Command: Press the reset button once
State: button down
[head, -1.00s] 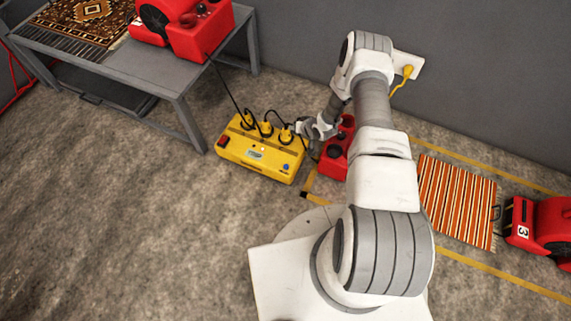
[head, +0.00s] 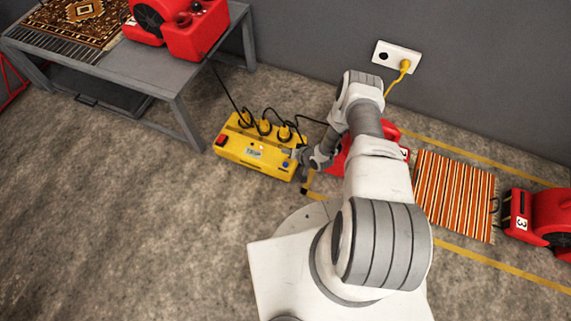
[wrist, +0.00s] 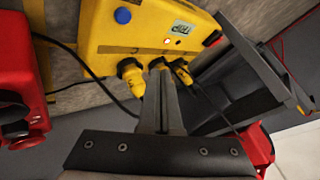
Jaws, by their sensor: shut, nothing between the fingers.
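The yellow power box (head: 240,157) lies on the floor, with a red switch (head: 221,140) at its left end and a round blue button (head: 285,164) near its right end. The lettering beside the button is too small to read. In the wrist view the blue button (wrist: 122,15) is at the top, on the yellow box (wrist: 105,35). My gripper (head: 297,154) is at the box's right end, close to the blue button; contact cannot be told. In the wrist view my gripper (wrist: 161,75) is shut and empty, with its fingertips seen in front of the plugs.
Several black cables with yellow plugs (head: 264,127) rise from the box. Red blowers stand beside it, on the grey table (head: 160,75) and at the far right (head: 540,220). A striped rug (head: 455,195) lies right of my arm. The floor at left is clear.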

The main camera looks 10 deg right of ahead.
jog(key=b, duration=0.4)
send_over(287, 167)
notch_tip(287, 167, down, 6)
jog(key=shift+f, duration=1.25)
jog(key=shift+f, duration=0.15)
dwell(0.8)
jog(key=shift+f, duration=0.25)
jog(key=shift+f, duration=0.45)
dwell(0.8)
jog(key=shift+r+p, duration=0.65)
jog(key=shift+r, duration=0.2)
jog(key=shift+r+p, duration=1.7)
jog(key=shift+r, duration=0.85)
